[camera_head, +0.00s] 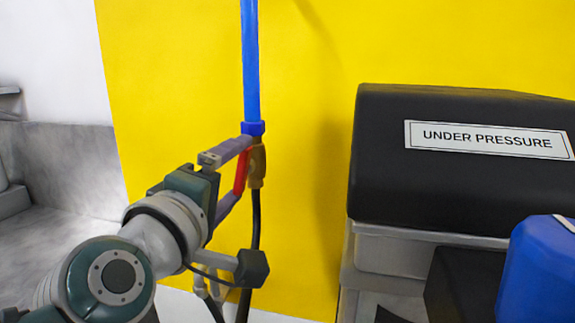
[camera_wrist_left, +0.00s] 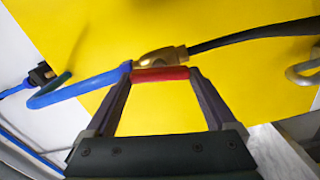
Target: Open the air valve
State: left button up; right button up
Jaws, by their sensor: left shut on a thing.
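The air valve has a brass body (camera_head: 257,165) below a blue pipe (camera_head: 251,65), in front of a yellow panel. Its short red handle (camera_head: 241,172) points down beside the body, slightly tilted and close to in line with the pipe. My left gripper (camera_head: 239,171) reaches in from the lower left and is shut on the red handle. In the left wrist view the red handle (camera_wrist_left: 160,74) spans between the two fingertips, next to the brass body (camera_wrist_left: 160,58). My right gripper is not in view.
A black hose (camera_head: 256,220) hangs down from the valve. A black box labelled "UNDER PRESSURE" (camera_head: 450,165) stands to the right, with a blue container (camera_head: 540,275) below it. The yellow panel (camera_head: 180,70) around the pipe is clear.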

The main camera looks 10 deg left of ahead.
pick_arm(q)
jog(key=shift+n, duration=1.2)
jog(key=o, duration=1.1)
jog(key=shift+c, duration=0.2)
jog(key=shift+s+f, duration=0.1)
jog(key=s+b, duration=0.1)
jog(key=s, duration=0.8)
jog(key=shift+s+a, duration=0.2)
jog(key=shift+s, duration=0.15)
